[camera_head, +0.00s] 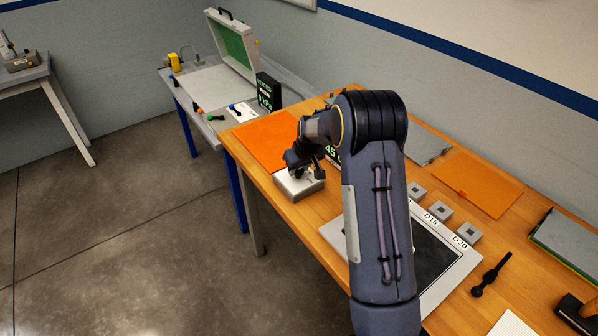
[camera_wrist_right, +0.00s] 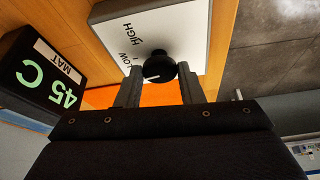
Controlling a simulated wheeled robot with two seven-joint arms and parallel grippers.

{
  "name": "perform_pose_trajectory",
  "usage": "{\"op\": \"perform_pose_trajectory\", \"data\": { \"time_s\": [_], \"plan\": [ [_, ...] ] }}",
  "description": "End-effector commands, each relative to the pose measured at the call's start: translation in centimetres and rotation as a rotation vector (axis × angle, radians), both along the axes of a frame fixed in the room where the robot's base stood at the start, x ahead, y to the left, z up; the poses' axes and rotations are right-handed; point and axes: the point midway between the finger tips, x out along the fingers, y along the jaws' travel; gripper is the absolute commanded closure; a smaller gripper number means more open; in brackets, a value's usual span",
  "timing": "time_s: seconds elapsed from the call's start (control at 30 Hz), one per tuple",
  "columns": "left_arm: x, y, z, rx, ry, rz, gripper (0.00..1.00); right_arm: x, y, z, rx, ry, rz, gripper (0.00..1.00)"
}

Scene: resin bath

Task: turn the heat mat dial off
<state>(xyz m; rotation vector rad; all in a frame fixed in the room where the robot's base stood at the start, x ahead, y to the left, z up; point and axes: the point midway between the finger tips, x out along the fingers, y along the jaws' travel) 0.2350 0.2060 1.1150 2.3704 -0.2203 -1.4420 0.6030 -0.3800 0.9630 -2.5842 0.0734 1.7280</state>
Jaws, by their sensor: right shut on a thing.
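The heat mat dial (camera_wrist_right: 161,66) is a round black knob with a white pointer line, on a pale grey control box (camera_wrist_right: 195,22). The words LOW and HIGH show beside it; any OFF mark is hidden or out of sight. The pointer slants to the left in the right wrist view. My right gripper (camera_wrist_right: 160,72) is shut on the dial, one finger on each side. In the head view the box (camera_head: 297,190) sits at the wooden table's front edge, with my right gripper (camera_head: 304,170) over it. My left gripper is not in view.
A black display (camera_wrist_right: 42,75) reads 45 C, MAT. An orange mat (camera_head: 262,140) lies beyond the box. A framed dark panel (camera_head: 440,255), small grey blocks (camera_head: 440,210) and a black tool (camera_head: 490,275) lie to the right. My right arm hides part of the table.

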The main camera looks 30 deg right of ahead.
Motion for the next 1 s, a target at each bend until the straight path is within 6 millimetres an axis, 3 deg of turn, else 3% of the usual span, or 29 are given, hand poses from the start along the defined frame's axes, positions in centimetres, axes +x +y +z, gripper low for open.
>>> {"op": "perform_pose_trajectory", "data": {
  "time_s": [0.1,0.4,1.0],
  "plan": [
    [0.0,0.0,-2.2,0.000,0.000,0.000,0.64,0.0,-0.3,-0.6,0.002,-0.004,0.087,0.89],
    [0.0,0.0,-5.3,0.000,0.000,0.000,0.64,0.1,-0.6,-0.4,-0.001,-0.003,0.368,0.89],
    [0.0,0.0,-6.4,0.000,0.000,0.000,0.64,0.3,-0.7,0.0,0.000,0.000,0.835,0.89]
  ]
}}
